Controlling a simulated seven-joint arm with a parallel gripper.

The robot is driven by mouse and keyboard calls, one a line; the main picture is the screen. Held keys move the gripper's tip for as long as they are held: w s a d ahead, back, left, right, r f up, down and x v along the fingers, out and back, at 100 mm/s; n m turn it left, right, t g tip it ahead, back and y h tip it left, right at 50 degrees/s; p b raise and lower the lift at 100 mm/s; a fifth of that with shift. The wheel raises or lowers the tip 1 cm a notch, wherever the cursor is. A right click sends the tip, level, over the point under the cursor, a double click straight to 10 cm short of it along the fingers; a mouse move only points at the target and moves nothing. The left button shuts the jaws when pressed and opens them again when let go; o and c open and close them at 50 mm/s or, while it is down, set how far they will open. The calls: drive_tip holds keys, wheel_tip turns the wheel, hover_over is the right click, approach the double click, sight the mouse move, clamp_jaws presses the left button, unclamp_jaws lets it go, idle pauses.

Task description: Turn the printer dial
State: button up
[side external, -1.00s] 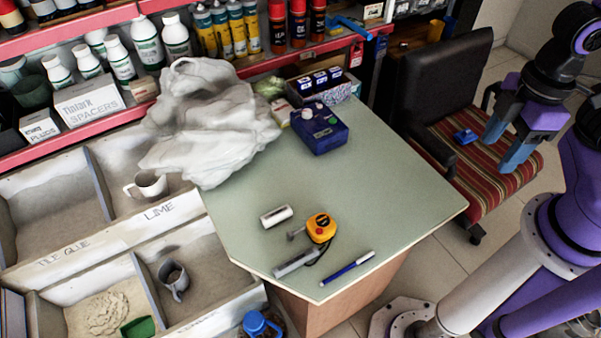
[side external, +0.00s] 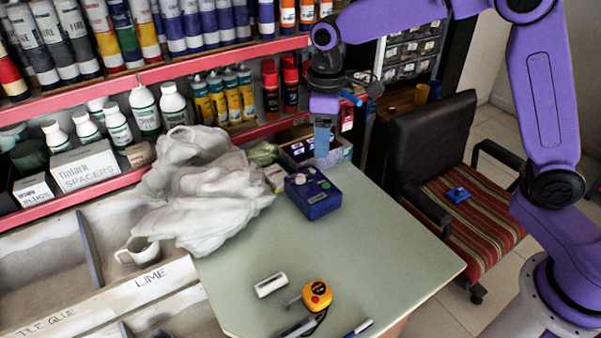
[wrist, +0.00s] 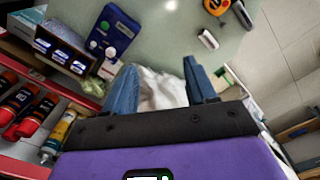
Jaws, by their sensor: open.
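The printer looks like a small dark blue box (side external: 318,207) on the green table, near its back edge. Small round knobs or buttons, pale and green, show on its top; I cannot tell for sure which is the dial (side external: 310,170). In the wrist view the blue printer (wrist: 122,30) is at the upper left, outside the gap between my fingers. My gripper (side external: 322,150) points down above the back of the table, just behind and above the printer, apart from it. In the wrist view my gripper (wrist: 160,68) is open and empty, with the white cloth seen beyond the fingers.
A crumpled white cloth bag (side external: 205,195) lies left of the printer. A carton of small blue boxes (side external: 342,153) stands close behind it, below shelves of bottles. The middle table is clear.

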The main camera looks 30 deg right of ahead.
drive_tip(key=w+d+f, duration=0.2)
drive_tip(key=w+f, duration=0.2)
drive_tip(key=w, duration=0.7)
drive_tip(key=m, duration=0.1)
hover_over(300, 176)
wheel_tip(300, 176, down, 3)
wheel_tip(300, 176, down, 18)
drive_tip(key=shift+s+r, duration=0.1)
clamp_jaws()
